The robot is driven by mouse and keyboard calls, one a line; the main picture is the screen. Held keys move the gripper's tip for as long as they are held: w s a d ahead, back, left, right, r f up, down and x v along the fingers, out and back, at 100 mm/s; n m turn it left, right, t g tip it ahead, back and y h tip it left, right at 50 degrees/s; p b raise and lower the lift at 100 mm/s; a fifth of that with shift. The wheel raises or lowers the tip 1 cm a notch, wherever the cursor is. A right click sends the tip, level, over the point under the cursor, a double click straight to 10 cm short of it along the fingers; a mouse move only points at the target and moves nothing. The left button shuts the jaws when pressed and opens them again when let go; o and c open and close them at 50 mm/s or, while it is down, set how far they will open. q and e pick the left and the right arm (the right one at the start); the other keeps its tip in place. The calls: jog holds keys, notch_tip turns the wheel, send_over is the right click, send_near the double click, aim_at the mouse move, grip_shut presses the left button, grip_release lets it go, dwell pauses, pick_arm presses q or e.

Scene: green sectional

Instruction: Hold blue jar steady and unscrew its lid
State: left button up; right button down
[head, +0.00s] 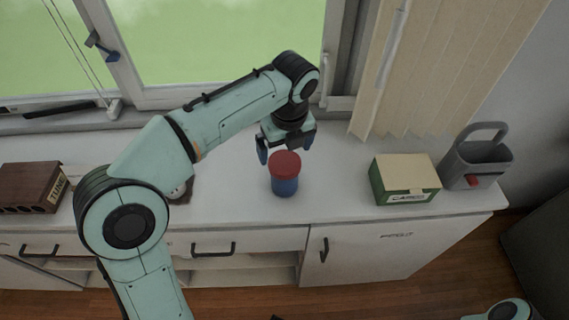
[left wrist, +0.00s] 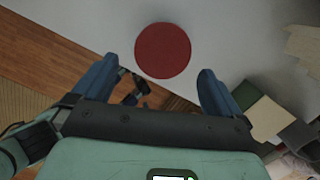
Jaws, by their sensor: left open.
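The blue jar (head: 285,187) stands upright on the white counter near its front edge. Its red lid (head: 285,163) sits on top of it. In the left wrist view the lid (left wrist: 163,50) shows as a red disc seen from above, and it hides the jar body. My left gripper (head: 286,146) is open and empty, just behind and above the lid in the head view. In the left wrist view its two blue fingers (left wrist: 158,82) are spread wide, with the lid between and beyond their tips. My right gripper is in neither view.
A green and cream box (head: 404,180) and a grey caddy (head: 477,165) stand to the right on the counter (head: 335,190). A brown box (head: 28,188) is at the far left. A window and blinds rise behind. The counter beside the jar is clear.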

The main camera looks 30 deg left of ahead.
aim_at(285, 162)
pick_arm(q)
jog(key=f, duration=0.3)
jog(key=f+b, duration=0.1)
jog(key=f, duration=0.1)
jog(key=shift+w+a+f, duration=0.15)
jog(key=shift+w+a, duration=0.1)
jog(key=shift+w, duration=0.15)
jog(key=c, duration=0.8)
jog(key=shift+c, duration=0.2)
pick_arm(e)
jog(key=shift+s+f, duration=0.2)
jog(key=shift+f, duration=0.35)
